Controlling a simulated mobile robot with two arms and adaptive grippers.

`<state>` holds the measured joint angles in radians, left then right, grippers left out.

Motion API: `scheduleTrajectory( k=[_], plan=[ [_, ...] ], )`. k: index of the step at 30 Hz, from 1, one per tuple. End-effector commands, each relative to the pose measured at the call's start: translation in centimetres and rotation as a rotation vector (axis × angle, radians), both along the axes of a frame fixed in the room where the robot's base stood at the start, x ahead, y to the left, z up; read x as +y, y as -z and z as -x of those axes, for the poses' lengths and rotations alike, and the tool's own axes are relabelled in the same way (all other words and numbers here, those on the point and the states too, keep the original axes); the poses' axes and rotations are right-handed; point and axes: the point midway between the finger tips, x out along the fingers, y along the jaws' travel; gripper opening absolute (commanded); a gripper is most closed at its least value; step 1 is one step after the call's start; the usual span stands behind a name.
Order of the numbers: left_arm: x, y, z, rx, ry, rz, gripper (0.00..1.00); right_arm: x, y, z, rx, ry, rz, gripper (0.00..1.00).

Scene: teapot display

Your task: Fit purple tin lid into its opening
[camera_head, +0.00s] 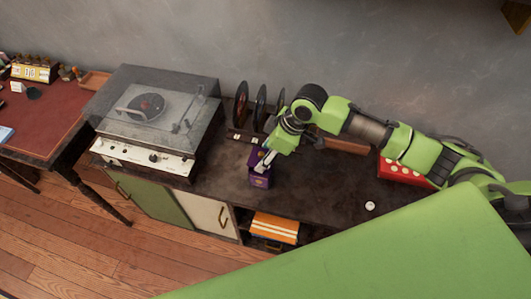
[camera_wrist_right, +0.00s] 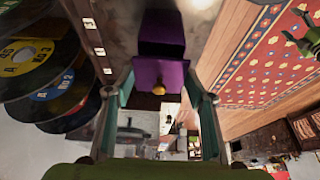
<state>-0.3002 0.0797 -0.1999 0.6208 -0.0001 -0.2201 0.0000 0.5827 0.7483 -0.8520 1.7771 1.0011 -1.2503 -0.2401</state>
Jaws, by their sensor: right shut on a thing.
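The purple tin (camera_head: 260,181) stands on the dark cabinet top near its front edge, with a small gold mark on its front. Its dark purple body also shows at the top of the right wrist view (camera_wrist_right: 162,28). The purple lid (camera_wrist_right: 160,72), a square plate with a yellow knob (camera_wrist_right: 158,90), is between the fingertips of my right gripper (camera_wrist_right: 160,78), which is shut on it. In the head view my right gripper (camera_head: 264,160) is right at the top of the tin. I cannot tell whether lid and tin touch.
A record player (camera_head: 150,120) under a clear cover stands left of the tin. Upright records (camera_head: 241,104) stand behind it. A red box with white dots (camera_head: 402,172) and a small white round thing (camera_head: 370,206) are to the right. The cabinet top between is mostly clear.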

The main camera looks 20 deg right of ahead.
Motion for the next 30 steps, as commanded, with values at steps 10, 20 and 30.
scheduleTrajectory(
  k=[10,20,30],
  plan=[
    [0.0,-0.5,-0.1,-0.001,0.0,0.0,0.66,0.0,-0.2,0.0,0.0,0.001,0.0,0.28],
    [0.0,-1.0,-0.1,-0.001,0.0,0.0,0.66,0.0,-0.1,0.0,0.0,0.0,0.0,0.28],
    [0.0,-0.9,0.0,0.0,0.0,0.0,0.66,0.0,0.0,0.0,0.0,0.0,0.0,0.28]
  ],
)
